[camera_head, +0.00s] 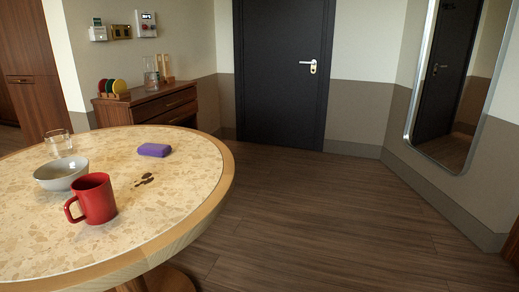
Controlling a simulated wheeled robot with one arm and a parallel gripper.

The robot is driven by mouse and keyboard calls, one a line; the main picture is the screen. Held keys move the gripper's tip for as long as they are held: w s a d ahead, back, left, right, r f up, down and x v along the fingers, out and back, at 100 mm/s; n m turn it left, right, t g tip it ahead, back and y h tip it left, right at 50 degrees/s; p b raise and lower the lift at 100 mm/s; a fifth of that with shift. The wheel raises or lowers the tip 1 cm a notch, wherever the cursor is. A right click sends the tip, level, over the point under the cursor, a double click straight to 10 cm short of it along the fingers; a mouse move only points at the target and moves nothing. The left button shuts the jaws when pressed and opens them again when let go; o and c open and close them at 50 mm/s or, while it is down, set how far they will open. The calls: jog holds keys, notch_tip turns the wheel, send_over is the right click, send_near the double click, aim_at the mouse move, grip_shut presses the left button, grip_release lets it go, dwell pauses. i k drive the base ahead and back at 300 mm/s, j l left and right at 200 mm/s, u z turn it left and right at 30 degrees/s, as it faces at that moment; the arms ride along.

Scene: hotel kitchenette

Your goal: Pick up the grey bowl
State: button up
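The grey bowl (55,178) stands upright on the left part of the round table (185,213). It is light grey and looks empty as far as I can see inside. A red mug (97,198) stands in front of it and to its right, covering a little of the bowl's near right side. A clear glass (59,143) stands just behind the bowl. My gripper is not in view.
A purple sponge (154,150) and a dark brown spill (144,180) are on the table right of the bowl. A wooden dresser (150,104) stands behind. The floor (330,220) right of the table is clear, up to a black door (284,75) and a mirror (455,85).

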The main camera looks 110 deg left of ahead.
aim_at(57, 175)
jog(key=u, duration=2.05)
